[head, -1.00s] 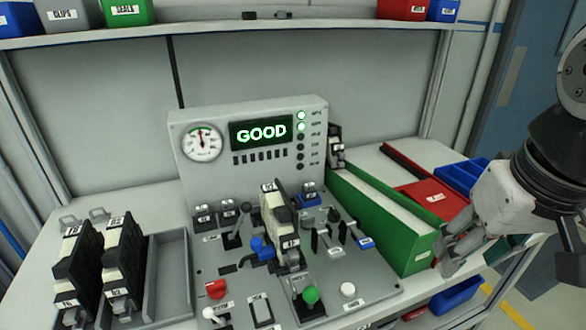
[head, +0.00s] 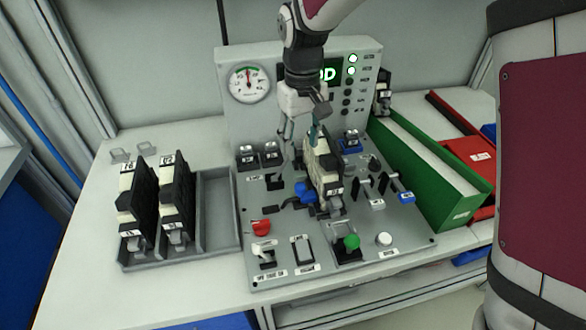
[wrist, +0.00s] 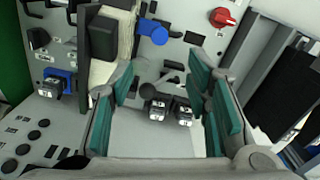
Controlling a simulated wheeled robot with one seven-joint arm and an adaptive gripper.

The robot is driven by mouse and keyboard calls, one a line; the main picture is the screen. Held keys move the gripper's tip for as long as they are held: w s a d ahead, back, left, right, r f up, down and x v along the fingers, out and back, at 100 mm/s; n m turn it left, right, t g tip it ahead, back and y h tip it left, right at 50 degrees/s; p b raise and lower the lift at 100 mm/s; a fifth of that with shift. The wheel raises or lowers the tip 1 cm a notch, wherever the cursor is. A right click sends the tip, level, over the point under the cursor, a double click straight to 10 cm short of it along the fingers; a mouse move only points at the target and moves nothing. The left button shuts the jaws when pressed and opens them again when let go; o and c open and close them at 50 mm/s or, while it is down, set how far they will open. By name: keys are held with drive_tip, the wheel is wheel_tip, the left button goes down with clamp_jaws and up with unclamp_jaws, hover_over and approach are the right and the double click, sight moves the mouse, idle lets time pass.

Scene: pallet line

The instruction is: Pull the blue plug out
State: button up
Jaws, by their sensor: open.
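The blue plug (head: 350,145) sits in the upper right of the grey panel, right of the upright device. In the wrist view the blue plug (wrist: 57,84) is at the left, outside my fingers. My gripper (head: 300,140) hangs over the panel, left of the blue plug and close to the upright device. In the wrist view my gripper (wrist: 165,92) is open with nothing between its teal pads. Two black plugs (wrist: 168,111) show beyond the gap between the fingers. Part of the upright device (wrist: 105,45) lies behind the left finger.
The cream and black upright device (head: 322,165) stands mid-panel, beside a blue knob (head: 305,192). A blue-handled lever (head: 407,197) and green knob (head: 351,242) are nearer the front. A green bin (head: 430,175) borders the right; a grey tray (head: 215,210) holds black modules left.

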sight(300, 186)
wheel_tip(300, 186, down, 14)
drive_tip(key=shift+r+p, duration=0.2)
drive_tip(key=shift+p, duration=0.5)
drive_tip(key=shift+c, duration=0.5)
clamp_jaws()
